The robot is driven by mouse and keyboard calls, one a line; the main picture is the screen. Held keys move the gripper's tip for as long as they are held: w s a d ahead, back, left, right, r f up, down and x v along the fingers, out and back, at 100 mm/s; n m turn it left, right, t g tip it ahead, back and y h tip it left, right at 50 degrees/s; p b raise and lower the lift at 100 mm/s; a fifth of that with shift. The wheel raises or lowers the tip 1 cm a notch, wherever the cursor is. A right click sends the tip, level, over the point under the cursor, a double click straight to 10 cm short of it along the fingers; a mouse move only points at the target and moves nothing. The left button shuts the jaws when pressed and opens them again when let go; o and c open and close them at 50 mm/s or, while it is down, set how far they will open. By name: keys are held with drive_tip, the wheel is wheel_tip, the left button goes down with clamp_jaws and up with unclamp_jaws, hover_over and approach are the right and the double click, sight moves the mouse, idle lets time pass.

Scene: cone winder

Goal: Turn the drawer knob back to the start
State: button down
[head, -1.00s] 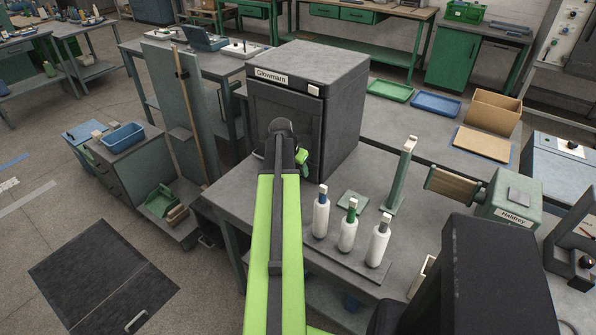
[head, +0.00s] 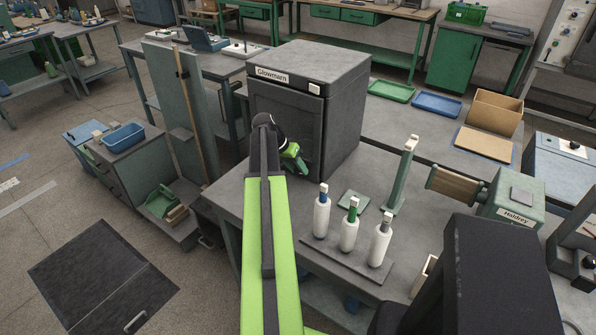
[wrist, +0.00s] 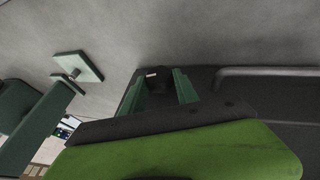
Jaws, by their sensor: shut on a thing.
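The grey-black cabinet labelled Glowmarn (head: 345,120) stands on the grey bench, its dark front facing me. In the wrist view a small dark knob (wrist: 159,78) with a white mark sits between the two green fingers of my gripper (wrist: 160,92). The fingers are shut on it, one on each side. In the head view my gripper (head: 300,164) is at the lower part of the cabinet front; my arm comes from below. The knob cannot be made out in the head view. Any drawer outline is hidden or too dark to tell.
Several white bottles, one of them the blue-necked bottle (head: 321,213), stand on a grey board right of my arm. A green post (head: 402,175) rises behind them. A green machine labelled Haldrey (head: 512,198) stands farther right. Green (head: 390,91) and blue (head: 436,104) trays lie behind.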

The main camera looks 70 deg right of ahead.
drive_tip(key=g+b, duration=0.3)
drive_tip(key=w+f+n+g+b, duration=0.1)
drive_tip(key=b, duration=0.1)
drive_tip(key=shift+d+g+y, duration=0.2)
drive_tip(key=shift+g+y, duration=0.2)
drive_tip(key=shift+g+b, duration=0.6)
drive_tip(key=shift+b, duration=0.45)
drive_tip(key=shift+g+b, duration=0.3)
drive_tip(key=shift+r, duration=0.1)
drive_tip(key=c, duration=0.9)
unclamp_jaws()
